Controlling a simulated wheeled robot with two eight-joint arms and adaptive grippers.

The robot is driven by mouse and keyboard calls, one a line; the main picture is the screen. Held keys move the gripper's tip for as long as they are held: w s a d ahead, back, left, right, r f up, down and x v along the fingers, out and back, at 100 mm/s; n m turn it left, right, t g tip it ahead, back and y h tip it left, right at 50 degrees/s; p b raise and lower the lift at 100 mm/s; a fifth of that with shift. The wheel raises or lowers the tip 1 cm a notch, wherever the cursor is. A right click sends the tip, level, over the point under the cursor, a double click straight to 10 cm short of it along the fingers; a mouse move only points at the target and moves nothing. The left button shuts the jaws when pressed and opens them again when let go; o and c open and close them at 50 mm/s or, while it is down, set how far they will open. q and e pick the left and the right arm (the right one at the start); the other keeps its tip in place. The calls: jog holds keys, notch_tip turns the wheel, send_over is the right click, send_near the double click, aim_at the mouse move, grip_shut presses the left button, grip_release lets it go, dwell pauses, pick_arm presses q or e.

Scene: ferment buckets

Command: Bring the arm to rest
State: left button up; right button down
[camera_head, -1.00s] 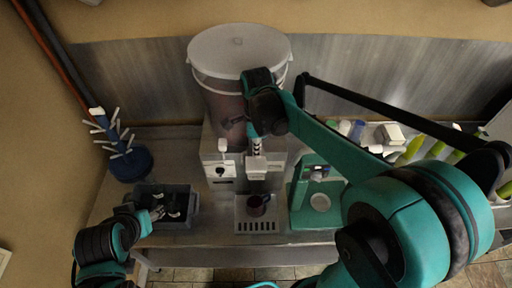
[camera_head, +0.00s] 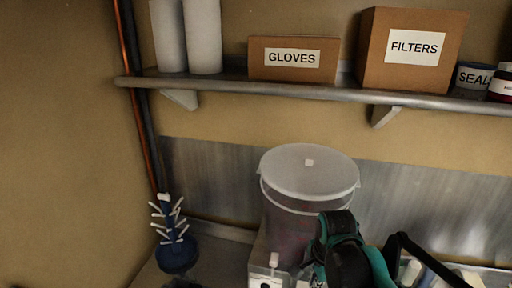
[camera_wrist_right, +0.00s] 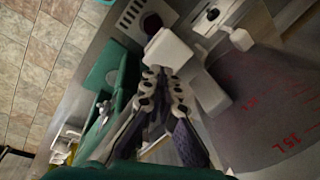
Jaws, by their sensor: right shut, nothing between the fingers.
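My right arm (camera_head: 345,250) reaches up from the bottom of the head view, in front of the lidded bucket (camera_head: 308,205); its gripper is not clear there. In the right wrist view my right gripper (camera_wrist_right: 166,76) is shut and empty. Its fingers lie just below a white block-like part (camera_wrist_right: 169,48) in the picture; I cannot tell whether they touch it. The bucket's wall with red volume marks (camera_wrist_right: 262,105) is to the right of the fingers. My left arm and gripper are out of view.
A dark mug (camera_wrist_right: 151,23) stands by the slotted drip tray (camera_wrist_right: 130,14). A teal bench device (camera_wrist_right: 103,72) is left of the fingers. A blue bottle tree (camera_head: 176,252) stands at the left. A shelf (camera_head: 225,85) carries a GLOVES box (camera_head: 293,60) and a FILTERS box (camera_head: 412,50).

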jog(key=s+d+f+n+t, duration=0.25)
jog(key=s+n+t, duration=0.25)
jog(key=s+n, duration=0.75)
pick_arm(q)
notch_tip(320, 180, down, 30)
jog(key=b, duration=2.9)
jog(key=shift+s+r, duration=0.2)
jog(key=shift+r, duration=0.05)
pick_arm(e)
jog(key=w+f+n, duration=0.1)
jog(key=w+f, duration=0.1)
jog(key=f, duration=1.2)
jog(key=w+a+f+n, duration=0.1)
jog(key=f+n, duration=0.1)
jog(key=f, duration=1.3)
jog(key=shift+w, duration=0.4)
jog(key=shift+r, duration=0.1)
